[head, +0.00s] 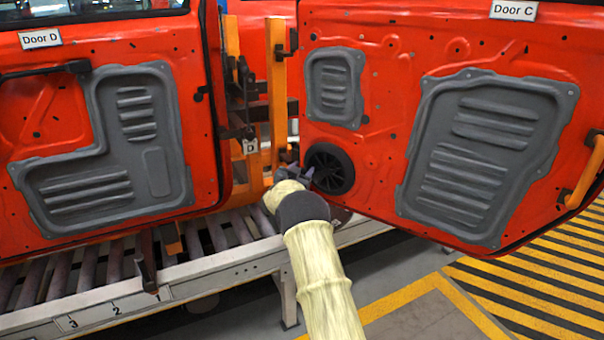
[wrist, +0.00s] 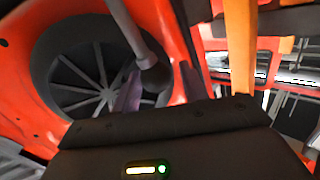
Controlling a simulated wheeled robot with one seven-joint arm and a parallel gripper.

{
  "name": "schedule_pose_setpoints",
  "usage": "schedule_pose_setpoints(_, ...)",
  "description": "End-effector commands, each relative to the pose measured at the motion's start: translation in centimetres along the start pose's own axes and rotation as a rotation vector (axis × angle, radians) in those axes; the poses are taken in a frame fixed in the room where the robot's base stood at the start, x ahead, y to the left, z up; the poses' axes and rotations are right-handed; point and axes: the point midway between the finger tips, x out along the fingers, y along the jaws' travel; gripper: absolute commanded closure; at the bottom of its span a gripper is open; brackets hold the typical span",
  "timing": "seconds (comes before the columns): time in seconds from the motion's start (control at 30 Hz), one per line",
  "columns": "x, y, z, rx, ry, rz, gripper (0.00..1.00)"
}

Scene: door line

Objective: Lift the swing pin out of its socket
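My gripper (head: 300,173) is at the gap between the two red doors, in front of the round black speaker on Door C. In the wrist view, a grey rod with a rounded knob, seemingly the swing pin (wrist: 150,70), comes down from the top. The fingers of my gripper (wrist: 158,88) stand apart on either side of the knob. A gap shows on the knob's right side; whether the left finger touches it I cannot tell. The pin's socket cannot be made out in either view. In the head view my gripper hides this spot.
Door C (head: 385,130) hangs at the right with its speaker (head: 330,168) close behind my gripper. Door D (head: 100,120) is at the left. An orange post (head: 278,85) stands between them. A roller conveyor (head: 215,268) runs below; striped floor (head: 540,280) lies at lower right.

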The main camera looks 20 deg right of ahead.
Motion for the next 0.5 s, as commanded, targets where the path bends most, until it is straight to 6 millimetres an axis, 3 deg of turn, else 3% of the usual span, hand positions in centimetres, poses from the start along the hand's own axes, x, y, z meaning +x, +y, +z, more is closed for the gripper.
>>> schedule_pose_setpoints(0.5,-0.85,0.01,0.33,-0.002,-0.006,0.0,0.48)
